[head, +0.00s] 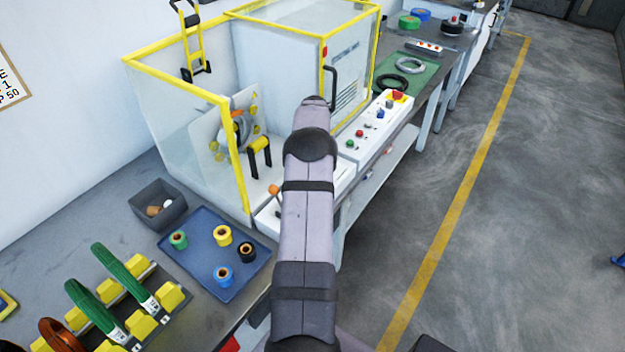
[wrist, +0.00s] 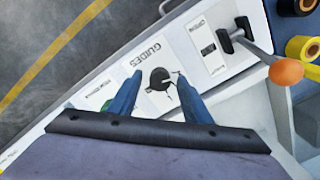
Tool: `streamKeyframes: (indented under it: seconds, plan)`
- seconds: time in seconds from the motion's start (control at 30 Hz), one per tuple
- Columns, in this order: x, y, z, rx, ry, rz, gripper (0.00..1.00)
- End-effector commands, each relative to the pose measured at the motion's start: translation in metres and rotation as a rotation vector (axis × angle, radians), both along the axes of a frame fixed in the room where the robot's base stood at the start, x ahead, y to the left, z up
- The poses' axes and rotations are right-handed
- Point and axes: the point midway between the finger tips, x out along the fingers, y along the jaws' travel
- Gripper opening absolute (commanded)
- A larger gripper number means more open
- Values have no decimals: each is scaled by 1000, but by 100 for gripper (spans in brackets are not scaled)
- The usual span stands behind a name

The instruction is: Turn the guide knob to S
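The guide knob (wrist: 160,77) is a round black knob on a white panel (wrist: 222,88) in the wrist view. The word GUIDES is printed beside it and appears upside down. A small pale mark shows on the knob, but the position letters are too small to read. My gripper (wrist: 157,79) is open, with one blue finger on each side of the knob in the picture. I cannot tell whether the fingers touch it. In the head view my arm hides the gripper and the knob.
A lever with an orange ball (wrist: 286,72) stands on the same panel, right of the knob. The yellow-framed machine (head: 240,150) is behind. A blue tray (head: 200,255) of tape rolls and a dark bin (head: 148,222) sit at left. A button panel (head: 366,142) lies beyond my arm.

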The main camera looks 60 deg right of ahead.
Motion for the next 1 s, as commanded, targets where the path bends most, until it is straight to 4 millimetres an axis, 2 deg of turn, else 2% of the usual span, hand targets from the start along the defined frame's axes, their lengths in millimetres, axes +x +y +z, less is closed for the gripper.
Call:
streamKeyframes:
  seconds: [0.27, 0.37, 0.7, 1.0]
  plan:
    - [0, 0, 3, 0, 0, 0, 45]
    - [0, 0, 11, 0, 0, 0, 45]
    - [-1, -1, 57, -2, -1, 0, 45]
    - [-1, -1, 73, 0, 0, 0, 45]
